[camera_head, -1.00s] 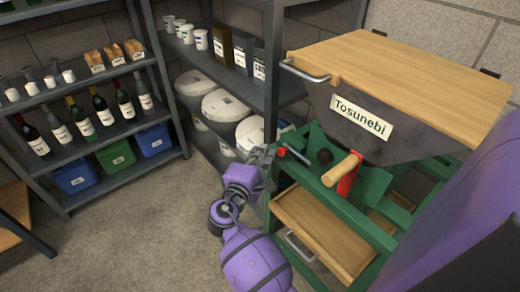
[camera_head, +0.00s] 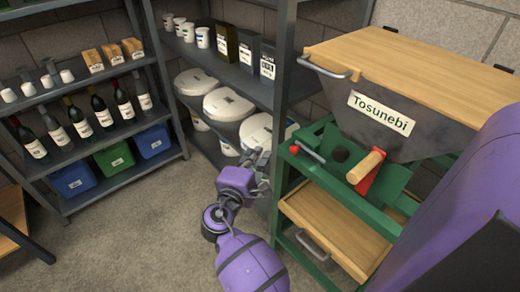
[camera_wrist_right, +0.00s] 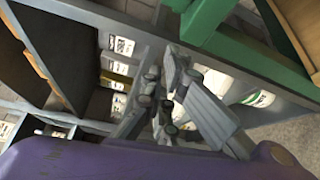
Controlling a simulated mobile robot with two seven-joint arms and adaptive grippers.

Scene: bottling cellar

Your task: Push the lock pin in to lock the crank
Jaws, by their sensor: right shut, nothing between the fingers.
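The crank has a red arm (camera_head: 368,174) and a wooden handle (camera_head: 364,167). It sits on the front of the green machine frame (camera_head: 338,187), below the hopper labelled Tosunebi. The lock pin (camera_head: 309,153) is a thin grey rod with a red knob at its left end, left of the crank. The knob stands out from the frame. My right gripper (camera_head: 262,157) is left of the knob, apart from it, shut and empty. It also shows in the wrist view (camera_wrist_right: 172,72), where I cannot make out the pin. My left gripper is not in view.
The hopper (camera_head: 372,118) has a wooden lid and a metal handle. A wooden drawer (camera_head: 335,228) is below the crank. A grey shelf (camera_head: 285,85) with white tubs stands close behind my right gripper. Bottle shelves are at the left. The floor (camera_head: 150,235) between is clear.

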